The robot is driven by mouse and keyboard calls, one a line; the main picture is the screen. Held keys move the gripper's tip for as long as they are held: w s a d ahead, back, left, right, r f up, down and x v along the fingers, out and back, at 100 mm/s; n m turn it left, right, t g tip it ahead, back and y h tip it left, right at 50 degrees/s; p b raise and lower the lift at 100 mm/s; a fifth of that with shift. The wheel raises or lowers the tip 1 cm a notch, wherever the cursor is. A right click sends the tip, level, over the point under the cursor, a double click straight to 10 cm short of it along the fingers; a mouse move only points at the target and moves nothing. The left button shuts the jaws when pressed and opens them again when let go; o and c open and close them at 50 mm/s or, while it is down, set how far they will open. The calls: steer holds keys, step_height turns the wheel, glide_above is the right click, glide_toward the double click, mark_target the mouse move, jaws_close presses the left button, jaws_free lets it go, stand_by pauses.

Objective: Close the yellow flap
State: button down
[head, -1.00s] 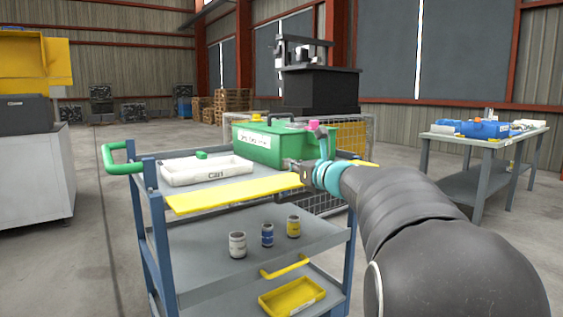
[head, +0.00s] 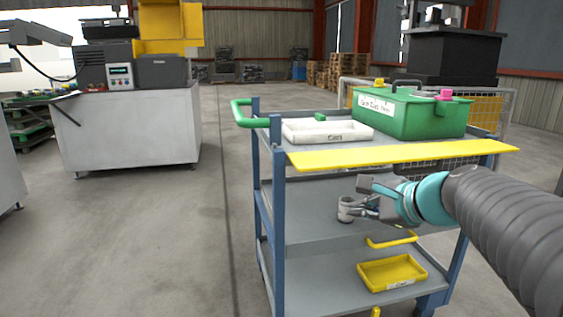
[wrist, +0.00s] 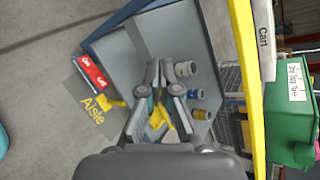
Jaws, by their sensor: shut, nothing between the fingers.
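The yellow flap (head: 400,155) is a long flat panel along the front edge of the cart's top shelf. It sticks out roughly level. In the wrist view the flap (wrist: 243,70) runs down the right side as a narrow strip. My gripper (head: 352,205) is below the flap and in front of the middle shelf, apart from the flap. In the wrist view the gripper (wrist: 158,72) has its fingers together with nothing between them. My gripper partly hides the cans on the middle shelf in the head view.
The blue-framed cart (head: 278,215) carries a white tray (head: 328,132) and a green box (head: 405,112) on top. Several cans (wrist: 188,93) stand on the middle shelf. A yellow tray (head: 392,272) is on the bottom shelf. Floor left of the cart is clear.

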steer(key=s+a+f+n+g+h, duration=0.2)
steer(key=s+a+f+n+g, duration=0.1)
steer(key=s+f+n, duration=0.4)
steer(key=s+n, duration=0.2)
steer(key=s, duration=0.2)
steer(key=shift+a, duration=0.35)
steer(key=c, duration=1.8)
jaws_free()
steer(key=s+d+f+n+h, duration=0.1)
steer(key=s+f+n, duration=0.1)
steer(key=s+n, duration=0.1)
steer(key=s+d+f+n+g+h, duration=0.1)
steer(key=s+f+n, duration=0.1)
steer(key=s+n, duration=0.1)
steer(key=s+d+f+n+h+p, duration=0.1)
steer(key=s+f+n, duration=0.1)
steer(key=s+n, duration=0.1)
steer(key=shift+s+g+h, duration=0.15)
steer(key=shift+g+h, duration=0.15)
steer(key=o, duration=0.7)
steer(key=shift+s+d+f, duration=0.2)
steer(key=shift+c, duration=0.2)
